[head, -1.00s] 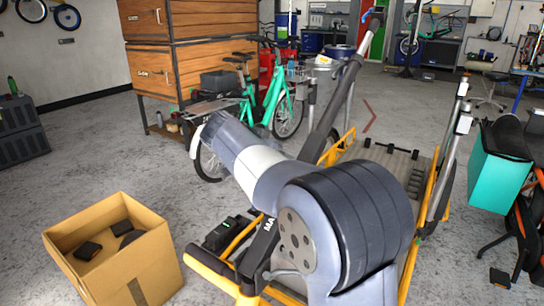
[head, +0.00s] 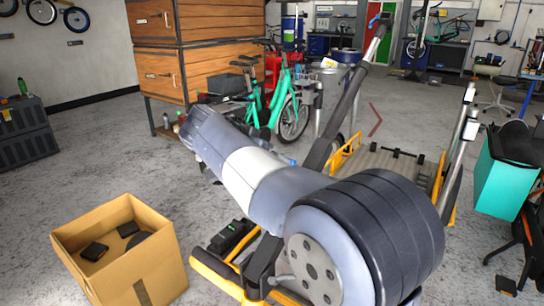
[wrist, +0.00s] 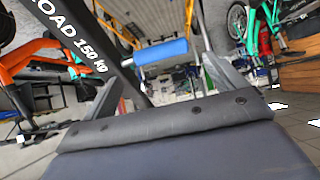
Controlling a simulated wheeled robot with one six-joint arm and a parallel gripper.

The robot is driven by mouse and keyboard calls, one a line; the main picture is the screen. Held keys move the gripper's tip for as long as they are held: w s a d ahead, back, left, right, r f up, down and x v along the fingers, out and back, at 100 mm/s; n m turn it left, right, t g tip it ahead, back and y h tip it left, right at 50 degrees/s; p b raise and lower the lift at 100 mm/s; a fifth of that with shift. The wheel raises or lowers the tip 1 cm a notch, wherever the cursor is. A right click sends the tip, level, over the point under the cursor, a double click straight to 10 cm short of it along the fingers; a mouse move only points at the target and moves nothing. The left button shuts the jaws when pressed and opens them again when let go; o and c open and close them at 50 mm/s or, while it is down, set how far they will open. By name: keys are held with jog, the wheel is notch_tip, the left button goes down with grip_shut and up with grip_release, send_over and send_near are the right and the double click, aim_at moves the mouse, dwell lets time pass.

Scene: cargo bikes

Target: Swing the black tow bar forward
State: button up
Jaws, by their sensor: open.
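The black tow bar (head: 335,125) leans up and away to the right in the head view, with a bright metal upper section and a blue piece at its top. It rises from the yellow-framed cargo bike; my arm hides part of it. In the wrist view the tow bar (wrist: 75,35) slants across the upper left, with white lettering ending in "150 kg". A blue cylindrical grip (wrist: 160,52) shows beyond my gripper (wrist: 165,72), between the fingers in the picture. The fingers are apart, and I see nothing held. Contact with the grip cannot be told. My arm hides the fingers in the head view.
A cardboard box (head: 120,250) with black items stands at the lower left. The slatted cargo deck (head: 385,165) lies behind my arm. A green bike (head: 275,105) stands by the wooden cabinet (head: 215,50). A teal box (head: 500,180) is at right. Floor between box and cabinet is clear.

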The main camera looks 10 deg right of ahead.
jog(key=v, duration=0.3)
jog(key=shift+s+a+r, duration=0.15)
jog(key=shift+s+a, duration=0.05)
jog(key=b+x, duration=0.1)
jog(key=x, duration=1.1)
jog(key=shift+s, duration=0.1)
